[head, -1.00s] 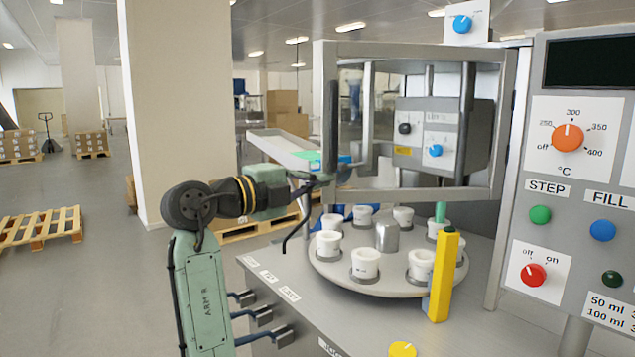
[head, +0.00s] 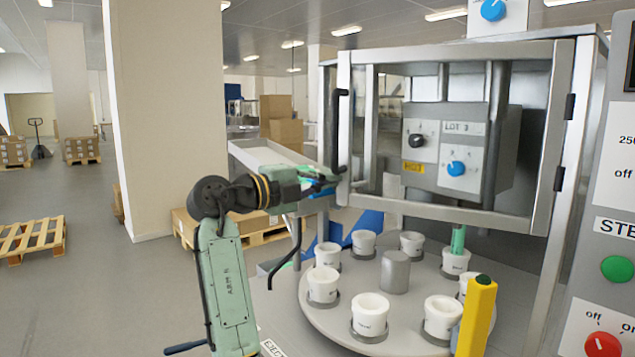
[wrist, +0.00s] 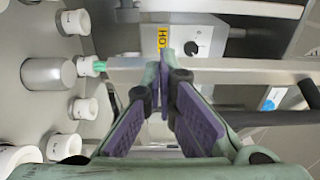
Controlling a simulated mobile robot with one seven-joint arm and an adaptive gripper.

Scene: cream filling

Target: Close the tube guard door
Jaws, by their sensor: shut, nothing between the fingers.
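The tube guard door is a grey metal frame (head: 556,140) with clear panes, hinged on its right side. It stands across the front of the machine's cabinet, above the cups. Its left edge is near the cabinet's left post; I cannot tell whether it is flush. A black handle (head: 342,92) is on its left edge. My gripper (head: 335,174) is shut and empty at the lower left of the door, beside the handle's lower end. In the wrist view my shut fingertips (wrist: 168,62) are against or very near a grey bar of the door (wrist: 235,70); contact is unclear.
A round turntable (head: 318,322) with several white cups (head: 370,314) lies below the door. A yellow post (head: 476,318) stands at its front right. A control panel (head: 612,180) is at the right. A metal chute (head: 262,153) is behind my gripper.

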